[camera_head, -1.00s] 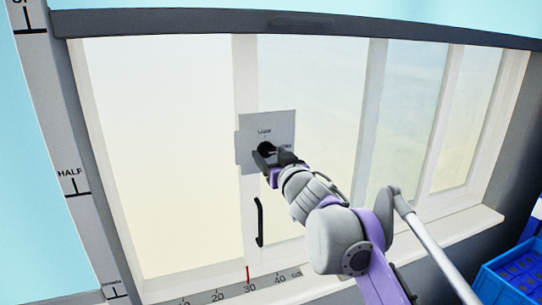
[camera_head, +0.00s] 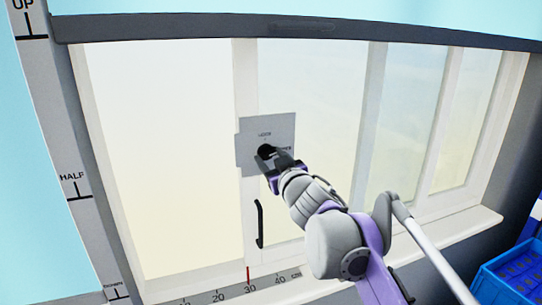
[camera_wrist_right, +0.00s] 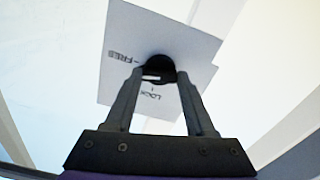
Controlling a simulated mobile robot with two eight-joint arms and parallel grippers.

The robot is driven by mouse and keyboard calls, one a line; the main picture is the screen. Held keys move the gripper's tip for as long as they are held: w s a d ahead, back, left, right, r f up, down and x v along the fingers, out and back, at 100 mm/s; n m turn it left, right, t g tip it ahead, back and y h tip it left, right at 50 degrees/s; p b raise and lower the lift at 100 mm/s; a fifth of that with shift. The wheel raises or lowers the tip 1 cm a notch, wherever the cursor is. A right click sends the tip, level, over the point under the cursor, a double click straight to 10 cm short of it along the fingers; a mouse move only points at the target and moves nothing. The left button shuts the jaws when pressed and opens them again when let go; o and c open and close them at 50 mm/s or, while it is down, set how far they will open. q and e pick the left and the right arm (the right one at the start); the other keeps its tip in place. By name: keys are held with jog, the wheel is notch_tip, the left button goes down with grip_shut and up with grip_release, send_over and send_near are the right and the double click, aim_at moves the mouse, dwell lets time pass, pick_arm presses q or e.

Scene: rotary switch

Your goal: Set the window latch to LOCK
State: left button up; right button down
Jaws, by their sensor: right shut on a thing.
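The window latch is a round black knob (camera_head: 266,151) on a grey plate (camera_head: 252,142) fixed to the window's upright frame. The plate reads LOCK above the knob, with a second label to its right. In the right wrist view the knob (camera_wrist_right: 159,66) sits between the fingertips, with a small white mark on it; the plate (camera_wrist_right: 195,50) shows FREE to the left and LOCK below. My right gripper (camera_head: 270,157) is shut on the knob. My left gripper is out of view.
A black handle (camera_head: 259,224) stands on the frame below the plate. A numbered scale (camera_head: 217,296) with a red mark runs along the sill. A blue crate (camera_head: 510,272) is at the lower right. A marked strip (camera_head: 72,180) lines the left side.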

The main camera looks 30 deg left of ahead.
jog(key=n+p, duration=0.1)
jog(key=n, duration=0.2)
jog(key=shift+r+n, duration=0.1)
jog(key=shift+n, duration=0.2)
jog(key=n+p, duration=0.2)
jog(key=n, duration=0.1)
jog(key=shift+n, duration=0.4)
jog(key=n+p, duration=0.1)
jog(key=n, duration=0.3)
jog(key=shift+p, duration=0.4)
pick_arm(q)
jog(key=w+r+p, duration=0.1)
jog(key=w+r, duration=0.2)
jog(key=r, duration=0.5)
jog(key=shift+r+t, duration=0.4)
pick_arm(e)
jog(key=shift+n, duration=1.8)
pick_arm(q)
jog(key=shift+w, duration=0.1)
pick_arm(e)
jog(key=shift+c, duration=1.2)
grip_release()
